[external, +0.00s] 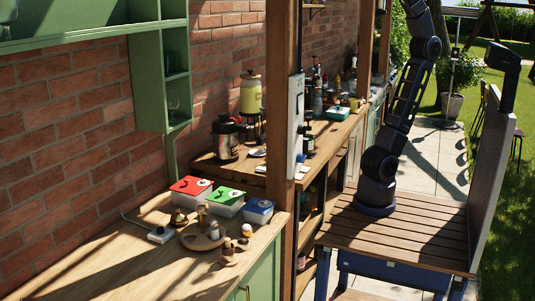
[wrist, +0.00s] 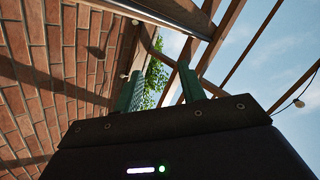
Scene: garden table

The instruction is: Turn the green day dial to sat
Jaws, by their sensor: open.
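A box with a green lid (external: 225,196) stands on the wooden counter between a red-lidded box and a blue-lidded box. A small round dial (external: 238,194) seems to sit on its lid; its markings are too small to read. In the external view my arm rises out of the top edge, so my gripper is hidden there. In the wrist view my gripper (wrist: 160,82) is open and empty, its two green fingers apart and pointing up toward the roof beams. No box or dial shows in the wrist view.
The red-lidded box (external: 190,186) and blue-lidded box (external: 259,211) are close on either side. A round wooden tray (external: 203,242) with small items is in front. A wooden post (external: 281,110) stands between counter and my base. The counter's near left (external: 100,278) is clear.

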